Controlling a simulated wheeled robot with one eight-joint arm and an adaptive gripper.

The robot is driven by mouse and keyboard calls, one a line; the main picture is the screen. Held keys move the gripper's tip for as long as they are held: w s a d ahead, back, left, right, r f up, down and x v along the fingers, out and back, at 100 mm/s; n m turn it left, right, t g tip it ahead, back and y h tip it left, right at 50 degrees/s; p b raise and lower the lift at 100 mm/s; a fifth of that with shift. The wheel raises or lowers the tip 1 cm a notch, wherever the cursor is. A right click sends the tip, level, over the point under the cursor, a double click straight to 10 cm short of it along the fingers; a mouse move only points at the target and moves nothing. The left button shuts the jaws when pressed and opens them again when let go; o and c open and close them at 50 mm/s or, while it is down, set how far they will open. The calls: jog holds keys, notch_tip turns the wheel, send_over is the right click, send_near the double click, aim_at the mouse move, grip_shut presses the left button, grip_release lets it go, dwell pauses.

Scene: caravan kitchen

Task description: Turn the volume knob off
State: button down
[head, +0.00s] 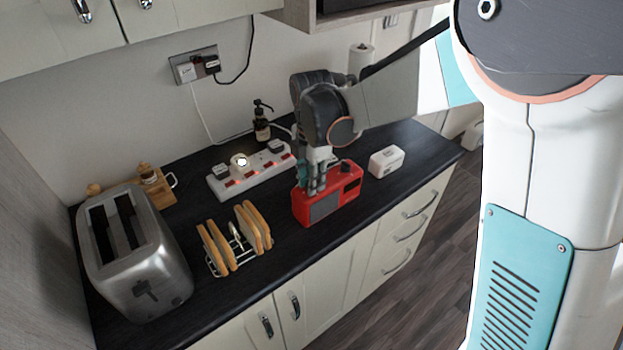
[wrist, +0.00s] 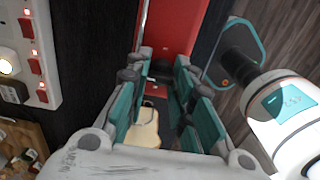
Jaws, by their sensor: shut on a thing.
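A red radio (head: 343,196) with a grey speaker front stands upright near the counter's front edge. It also shows in the wrist view (wrist: 170,30). My gripper (head: 315,190) points down onto the left part of the radio's top. In the wrist view my gripper (wrist: 158,75) has its teal-padded fingers a little apart at the radio. It is shut on the volume knob, which is mostly hidden between the fingertips, so its setting cannot be read. Another dark knob (head: 346,167) sits on the radio's top further right.
A toast rack with toast (head: 252,228) stands left of the radio, and a steel toaster (head: 140,265) is further left. A power strip (head: 225,183) with lit red switches lies behind. A white box (head: 386,161) is close on the right.

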jog(key=c, duration=1.3)
grip_release()
jog(key=shift+c, duration=0.2)
jog(key=shift+r, duration=0.1)
notch_tip(320, 180, up, 12)
